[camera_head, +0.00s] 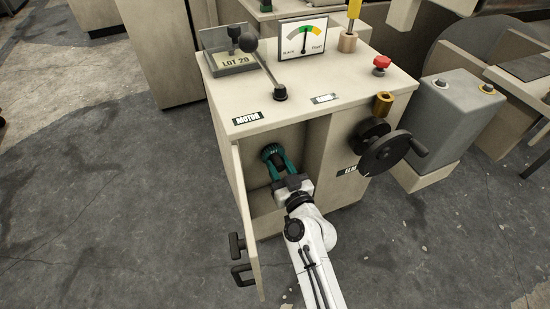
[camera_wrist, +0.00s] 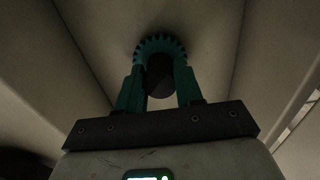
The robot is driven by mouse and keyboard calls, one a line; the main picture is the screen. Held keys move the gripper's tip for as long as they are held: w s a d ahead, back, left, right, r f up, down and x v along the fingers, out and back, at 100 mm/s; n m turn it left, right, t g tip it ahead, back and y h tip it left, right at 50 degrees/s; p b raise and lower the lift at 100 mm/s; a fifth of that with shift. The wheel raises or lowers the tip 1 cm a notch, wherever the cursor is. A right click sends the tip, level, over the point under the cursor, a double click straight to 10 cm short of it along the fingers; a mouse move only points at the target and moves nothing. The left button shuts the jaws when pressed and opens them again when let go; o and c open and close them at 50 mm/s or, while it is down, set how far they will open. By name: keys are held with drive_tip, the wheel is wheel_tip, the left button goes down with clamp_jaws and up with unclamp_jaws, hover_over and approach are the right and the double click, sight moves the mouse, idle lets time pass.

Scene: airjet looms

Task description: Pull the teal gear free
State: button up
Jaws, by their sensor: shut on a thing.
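The teal gear (camera_wrist: 160,43) is a toothed ring around a dark round centre, straight ahead in the wrist view. In the head view the gear (camera_head: 272,153) is a small dark and teal shape inside the open cabinet bay, partly hidden. My gripper (camera_wrist: 160,70) has its two teal fingers on either side of the gear and is shut on it. In the head view my gripper (camera_head: 278,164) reaches into the bay from the front. Whether the gear is still seated on a shaft cannot be told.
The beige cabinet door (camera_head: 247,225) stands open to the left of my arm, with dark handles. A black handwheel (camera_head: 385,154) sticks out on the cabinet's right face. A lever (camera_head: 268,72), a gauge (camera_head: 302,42) and a red button (camera_head: 381,64) are on top. The floor at left is clear.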

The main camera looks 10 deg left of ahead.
drive_tip(key=shift+s+d, duration=0.15)
drive_tip(key=shift+s, duration=0.05)
idle(0.6)
drive_tip(key=v, duration=1.1)
drive_tip(key=shift+s+b, duration=0.15)
drive_tip(key=shift+b, duration=0.15)
idle(0.5)
drive_tip(key=shift+d, duration=0.15)
idle(0.3)
